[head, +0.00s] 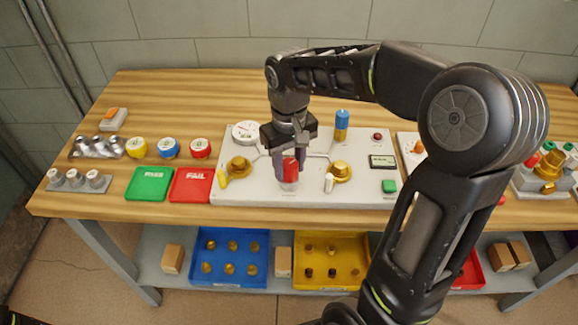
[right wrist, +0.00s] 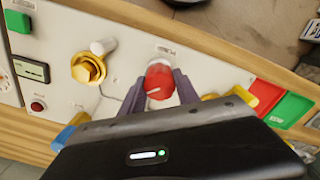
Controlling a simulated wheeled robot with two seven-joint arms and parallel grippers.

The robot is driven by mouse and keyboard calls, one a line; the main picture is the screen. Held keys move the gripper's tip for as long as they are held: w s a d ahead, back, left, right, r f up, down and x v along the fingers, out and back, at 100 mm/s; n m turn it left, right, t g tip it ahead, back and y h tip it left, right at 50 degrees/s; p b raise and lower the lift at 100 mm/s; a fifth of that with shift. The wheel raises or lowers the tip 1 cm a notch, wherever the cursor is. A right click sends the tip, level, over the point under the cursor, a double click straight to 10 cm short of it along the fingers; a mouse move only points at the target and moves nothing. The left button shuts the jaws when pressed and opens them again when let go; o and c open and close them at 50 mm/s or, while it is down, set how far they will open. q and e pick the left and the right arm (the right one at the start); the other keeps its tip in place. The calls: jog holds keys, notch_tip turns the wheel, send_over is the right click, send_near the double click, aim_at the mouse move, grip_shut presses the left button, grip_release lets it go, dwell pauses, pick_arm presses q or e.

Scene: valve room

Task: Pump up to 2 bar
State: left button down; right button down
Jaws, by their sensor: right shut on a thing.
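The pale test panel (head: 310,190) lies on the wooden bench. A red knob (head: 290,167) stands at its front middle, and it also shows in the right wrist view (right wrist: 159,82). My right gripper (head: 288,172) points down and is shut on the red knob, one finger on each side. A round white gauge (head: 245,133) sits at the panel's back left; its reading is too small to tell. A small digital display (head: 382,161) is on the right; its digits are not legible. Brass valves stand left (head: 238,166) and right (head: 341,171) of the knob. My left gripper is not in view.
A blue-topped brass cylinder (head: 342,125) stands upright at the panel's back. A green button (head: 389,186) and a red lamp (head: 377,137) are on the right. Green (head: 149,184) and red (head: 191,185) trays lie left of the panel. My right arm covers part of the bench's right side.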

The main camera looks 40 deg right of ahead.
aim_at(289, 163)
jog(key=shift+m, duration=1.1)
jog(key=c, duration=0.9)
grip_release()
jog(key=shift+r, duration=0.1)
notch_tip(289, 163, up, 8)
jog(key=shift+f+b, duration=0.15)
jog(key=shift+b, duration=0.2)
